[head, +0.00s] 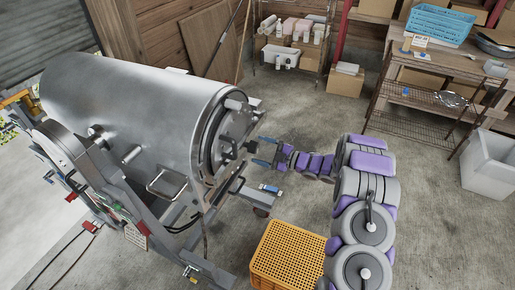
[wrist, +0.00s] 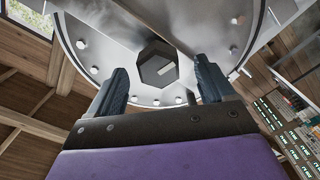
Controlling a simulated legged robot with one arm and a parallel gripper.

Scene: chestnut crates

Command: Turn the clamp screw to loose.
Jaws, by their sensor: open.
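The clamp screw (wrist: 157,66) shows in the wrist view as a dark, many-sided knob at the middle of a round metal end plate. In the head view a dark knob (head: 252,147) sticks out from the end of the big steel drum (head: 130,95). My gripper (wrist: 161,82) is open, with one blue-grey finger on each side of the knob in the wrist view. In the head view my gripper (head: 263,151) points left at the drum's end, close to the knob. I cannot tell whether the fingers touch it.
An orange crate (head: 288,262) stands on the floor in front of the drum. A white bin (head: 489,162) and a wire-shelved table (head: 425,116) are at the right. A rack (head: 292,48) with bottles stands at the back. Concrete floor between is mostly clear.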

